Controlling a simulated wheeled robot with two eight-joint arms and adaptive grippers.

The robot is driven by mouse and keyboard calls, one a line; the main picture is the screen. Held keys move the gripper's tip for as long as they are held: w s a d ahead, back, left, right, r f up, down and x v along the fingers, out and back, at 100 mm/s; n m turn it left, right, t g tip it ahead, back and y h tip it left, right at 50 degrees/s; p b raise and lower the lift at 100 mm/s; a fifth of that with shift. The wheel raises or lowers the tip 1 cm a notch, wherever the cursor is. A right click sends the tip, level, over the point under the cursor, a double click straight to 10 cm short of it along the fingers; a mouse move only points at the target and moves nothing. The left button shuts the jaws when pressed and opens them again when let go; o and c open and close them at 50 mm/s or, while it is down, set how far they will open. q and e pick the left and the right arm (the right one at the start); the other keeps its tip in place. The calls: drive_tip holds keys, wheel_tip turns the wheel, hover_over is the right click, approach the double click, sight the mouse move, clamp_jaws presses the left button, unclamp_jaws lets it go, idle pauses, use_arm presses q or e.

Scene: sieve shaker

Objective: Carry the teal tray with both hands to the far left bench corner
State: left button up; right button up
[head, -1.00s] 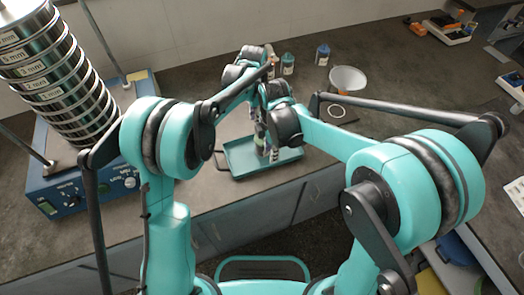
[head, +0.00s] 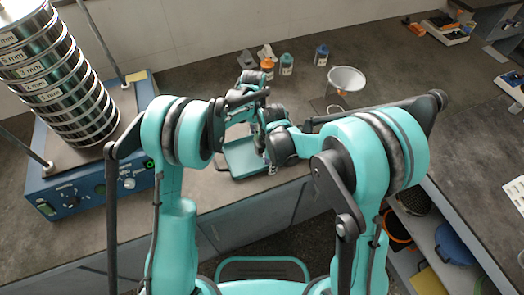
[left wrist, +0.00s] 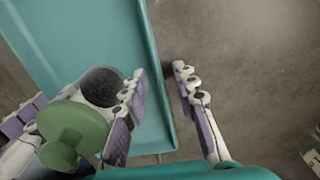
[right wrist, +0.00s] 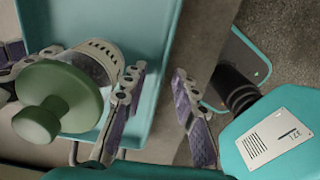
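The teal tray (head: 240,158) lies on the bench in front of me; my arms hide its right part in the head view. In the left wrist view, the tray's side wall (left wrist: 154,65) runs between the parted fingers of my left gripper (left wrist: 158,88), one finger inside and one outside. In the right wrist view, another tray wall (right wrist: 168,55) passes between the parted fingers of my right gripper (right wrist: 158,85). Neither gripper visibly clamps a wall.
A blue sieve shaker (head: 85,190) with a sieve stack (head: 60,85) stands on the left. Small bottles (head: 286,62) and a white funnel (head: 346,78) stand behind the tray. Bare bench (head: 190,85) lies between the shaker and the bottles.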

use_arm(q)
clamp_jaws()
use_arm(e)
clamp_jaws()
